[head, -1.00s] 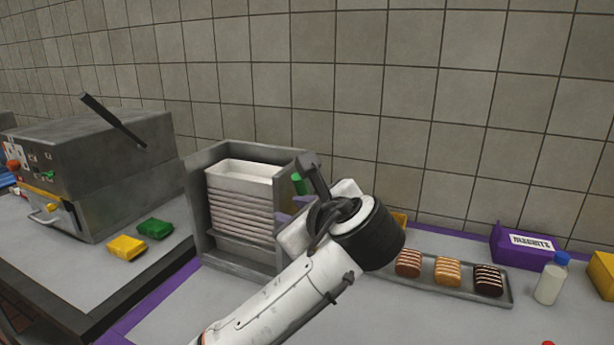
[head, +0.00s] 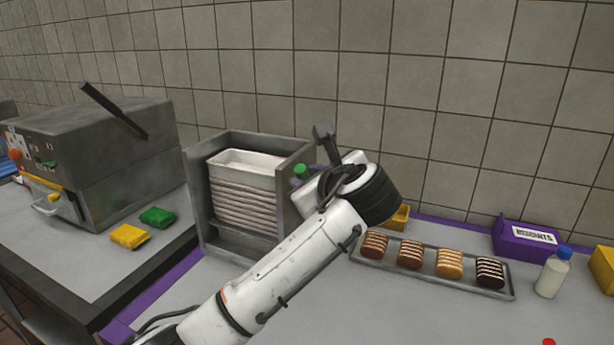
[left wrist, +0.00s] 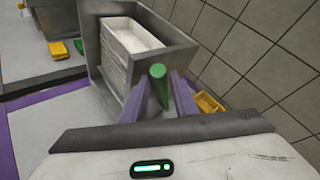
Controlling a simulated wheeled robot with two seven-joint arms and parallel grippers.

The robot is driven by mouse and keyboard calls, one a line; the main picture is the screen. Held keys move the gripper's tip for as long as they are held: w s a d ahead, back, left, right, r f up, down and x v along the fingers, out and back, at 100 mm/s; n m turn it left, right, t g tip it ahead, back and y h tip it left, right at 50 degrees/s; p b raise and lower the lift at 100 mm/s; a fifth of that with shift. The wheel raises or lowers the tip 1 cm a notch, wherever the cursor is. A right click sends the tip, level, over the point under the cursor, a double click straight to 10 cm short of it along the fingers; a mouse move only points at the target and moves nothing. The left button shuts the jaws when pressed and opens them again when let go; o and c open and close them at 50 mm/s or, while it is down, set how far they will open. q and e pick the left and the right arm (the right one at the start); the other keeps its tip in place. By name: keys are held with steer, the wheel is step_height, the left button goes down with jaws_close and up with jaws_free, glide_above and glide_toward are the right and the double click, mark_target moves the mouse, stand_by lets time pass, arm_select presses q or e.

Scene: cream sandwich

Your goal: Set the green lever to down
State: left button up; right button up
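The green lever's round grip (head: 301,170) shows at the right side of the grey metal tray dispenser (head: 212,225), partly hidden by my left arm. In the left wrist view the green lever (left wrist: 158,88) stands between the two purple fingers of my left gripper (left wrist: 160,92), one on each side. Only a narrow gap, if any, separates the fingers from the lever. I cannot tell whether they press on it. My right gripper is in neither view.
The dispenser holds a stack of white trays (head: 250,163). A metal tray (head: 430,278) with several biscuits lies to the right. Behind it are a yellow bin (head: 402,215) and a purple box (head: 522,240). A bottle (head: 553,275) stands right. The tiled wall is close behind.

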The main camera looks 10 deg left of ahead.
arm_select(q)
steer(key=shift+c, duration=0.4)
jaws_close()
steer(key=shift+f, duration=0.1)
